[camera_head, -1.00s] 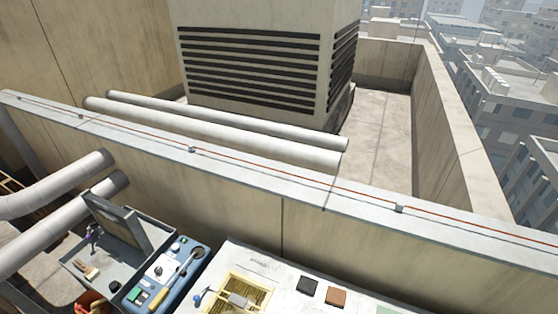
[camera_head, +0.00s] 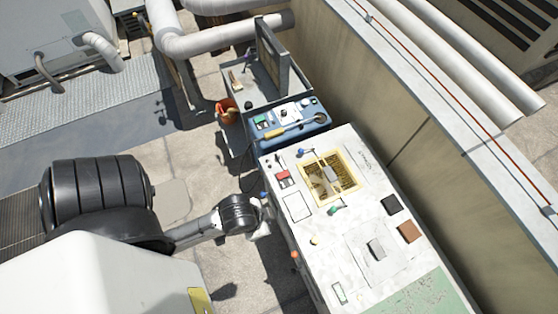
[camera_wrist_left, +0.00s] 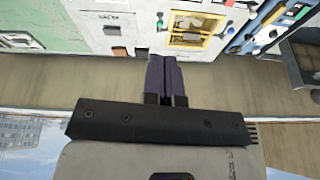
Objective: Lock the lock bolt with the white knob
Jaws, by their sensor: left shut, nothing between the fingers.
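The white cabinet top (camera_head: 290,235) carries several small coloured controls, also seen in the left wrist view (camera_wrist_left: 95,22). A small pale yellowish knob (camera_head: 314,240) sits near its left edge; I cannot tell whether it belongs to a lock bolt. No clearly white knob can be made out. My left gripper (camera_head: 265,214) is beside the cabinet's left edge in the head view, partly hidden by its own wrist. In the left wrist view its dark fingers (camera_wrist_left: 164,60) are shut and empty, apart from the panel. My right gripper is not in view.
A blue box (camera_head: 285,125) and an open grey toolbox (camera_head: 262,95) stand beyond the cabinet. A yellow-framed opening (camera_head: 328,178) and green lever (camera_head: 335,210) are on top. A parapet wall (camera_head: 440,130) runs along the right. Bare paving (camera_head: 190,165) lies left.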

